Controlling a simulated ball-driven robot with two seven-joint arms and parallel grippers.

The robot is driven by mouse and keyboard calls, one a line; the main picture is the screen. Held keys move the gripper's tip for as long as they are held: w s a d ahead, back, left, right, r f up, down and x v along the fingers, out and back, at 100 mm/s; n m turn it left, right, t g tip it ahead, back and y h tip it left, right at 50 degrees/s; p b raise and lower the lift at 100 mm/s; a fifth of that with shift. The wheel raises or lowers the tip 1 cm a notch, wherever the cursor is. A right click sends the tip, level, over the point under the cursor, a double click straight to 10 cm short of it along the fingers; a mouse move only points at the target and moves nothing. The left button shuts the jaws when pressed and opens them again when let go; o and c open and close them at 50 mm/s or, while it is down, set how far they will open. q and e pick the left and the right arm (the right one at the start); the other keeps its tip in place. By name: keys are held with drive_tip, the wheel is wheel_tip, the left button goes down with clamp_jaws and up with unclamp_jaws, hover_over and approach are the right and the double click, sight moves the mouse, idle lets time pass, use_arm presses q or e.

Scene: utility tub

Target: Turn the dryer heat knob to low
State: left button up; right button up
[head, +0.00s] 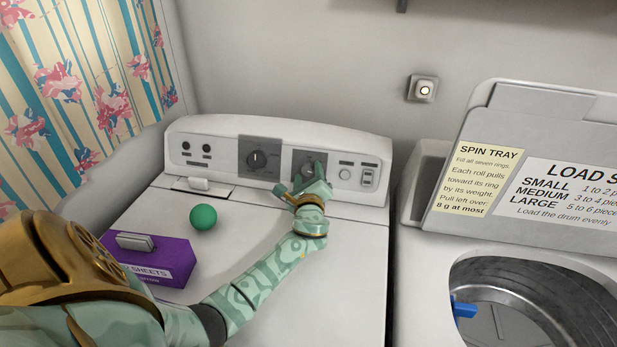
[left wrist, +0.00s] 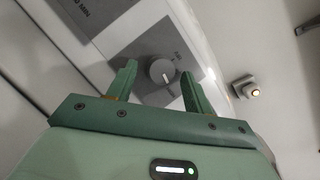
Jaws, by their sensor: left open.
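The dryer (head: 265,240) is a white machine with a raised control panel at its back. The heat knob (head: 307,169) is a round grey dial on the right-hand grey plate, partly hidden by my left gripper (head: 302,182). In the left wrist view, the knob (left wrist: 162,72) shows a white pointer mark and lies between the two green fingers of my left gripper (left wrist: 158,75). The fingers are open, one on each side of it, with gaps visible. Small lettering beside the knob is too blurred to read surely. My right gripper is not in view.
A second dial (head: 257,160) sits on the left plate. A green ball (head: 203,217) and a purple dryer-sheets box (head: 150,262) stand on the dryer top, left of my arm. The washer with an open drum (head: 530,290) stands to the right.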

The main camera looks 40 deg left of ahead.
use_arm(q)
drive_tip(key=c, duration=1)
drive_tip(key=shift+o, duration=0.2)
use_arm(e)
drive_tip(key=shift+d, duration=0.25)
use_arm(q)
drive_tip(key=shift+n, duration=0.3)
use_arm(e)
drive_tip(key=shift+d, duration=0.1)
use_arm(q)
drive_tip(key=n+g, duration=0.1)
drive_tip(key=n, duration=0.1)
drive_tip(key=n+g, duration=0.1)
drive_tip(key=n, duration=0.1)
drive_tip(key=shift+w+d+r+n, duration=0.1)
drive_tip(key=shift+d+r+n, duration=0.1)
drive_tip(key=shift+n, duration=0.2)
drive_tip(key=n+g+p, duration=0.1)
drive_tip(key=n, duration=0.1)
drive_tip(key=shift+r+n, duration=0.15)
drive_tip(key=shift+n, duration=0.15)
drive_tip(key=shift+w+r+n+g+p, duration=0.1)
drive_tip(key=shift+n+g+p, duration=0.6)
drive_tip(key=shift+n, duration=0.8)
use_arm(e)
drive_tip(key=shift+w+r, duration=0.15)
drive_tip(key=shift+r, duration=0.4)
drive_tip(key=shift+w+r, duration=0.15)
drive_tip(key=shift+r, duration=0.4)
